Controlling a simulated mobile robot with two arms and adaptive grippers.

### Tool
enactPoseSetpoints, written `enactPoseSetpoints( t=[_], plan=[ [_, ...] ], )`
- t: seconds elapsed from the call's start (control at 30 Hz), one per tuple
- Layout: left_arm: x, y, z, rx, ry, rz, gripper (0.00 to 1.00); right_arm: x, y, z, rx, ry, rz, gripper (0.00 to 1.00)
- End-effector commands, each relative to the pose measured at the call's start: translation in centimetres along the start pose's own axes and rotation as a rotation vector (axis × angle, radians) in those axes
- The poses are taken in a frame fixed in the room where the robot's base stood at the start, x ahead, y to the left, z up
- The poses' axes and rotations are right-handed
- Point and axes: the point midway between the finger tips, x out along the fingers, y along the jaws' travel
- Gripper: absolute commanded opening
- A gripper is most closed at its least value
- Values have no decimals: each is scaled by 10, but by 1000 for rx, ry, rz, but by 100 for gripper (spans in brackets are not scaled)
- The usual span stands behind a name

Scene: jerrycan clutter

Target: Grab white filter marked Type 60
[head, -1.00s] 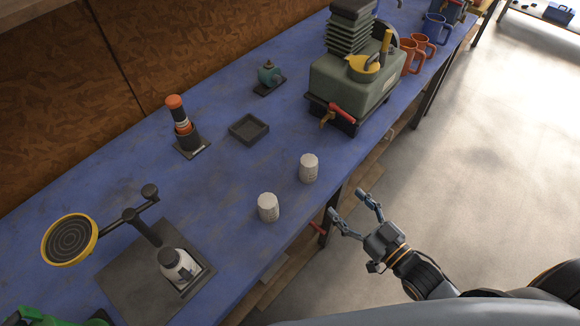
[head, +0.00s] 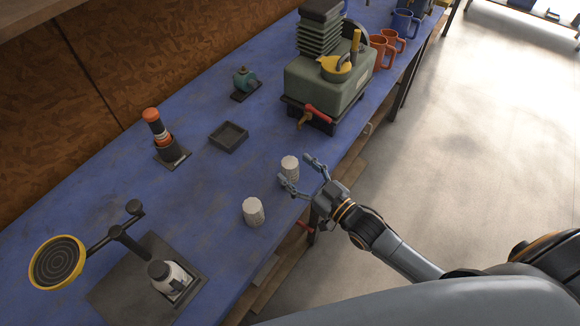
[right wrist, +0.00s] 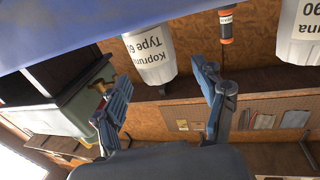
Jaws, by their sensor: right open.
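Two white cylindrical filters stand upright on the blue workbench (head: 205,185) in the head view. In the right wrist view, one filter's print reads Type 60 (right wrist: 149,56); the other filter (right wrist: 297,35) has a partly cut-off label ending in 90. The Type 60 filter is the farther one in the head view (head: 290,165); the other filter (head: 253,212) stands nearer. My right gripper (head: 296,170) is open at the bench edge, its fingertips close to the Type 60 filter. I cannot tell whether they touch it. My left gripper is out of view.
A green jerrycan-like machine (head: 325,85) stands farther along the bench. A small black tray (head: 229,138), an orange-topped device (head: 158,130) and a yellow-rimmed disc on an arm (head: 57,262) are also on it. The floor right of the bench is clear.

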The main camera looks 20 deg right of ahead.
Motion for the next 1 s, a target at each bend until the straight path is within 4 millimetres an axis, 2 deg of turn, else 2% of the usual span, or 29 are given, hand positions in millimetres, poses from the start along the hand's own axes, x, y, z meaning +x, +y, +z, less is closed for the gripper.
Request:
enactPoseSetpoints(
  t=[0.1, 0.2, 0.47, 0.57, 0.7, 0.8, 1.0],
  plan=[
    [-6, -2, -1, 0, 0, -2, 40, 19, 2, -2, 1, 2, 1, 71],
    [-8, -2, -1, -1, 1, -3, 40, 27, 1, -1, 1, 1, 0, 71],
    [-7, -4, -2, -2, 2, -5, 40, 30, 1, 0, 1, 0, 0, 71],
    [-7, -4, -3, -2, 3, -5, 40, 30, 1, 0, 1, 0, 0, 54],
    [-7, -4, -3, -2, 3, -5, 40, 30, 1, 0, 1, 0, 0, 26],
    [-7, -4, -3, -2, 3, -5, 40, 30, 1, 0, 1, 0, 0, 8],
    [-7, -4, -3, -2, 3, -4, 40, 30, 1, -1, 1, 1, 0, 8]
  ],
)
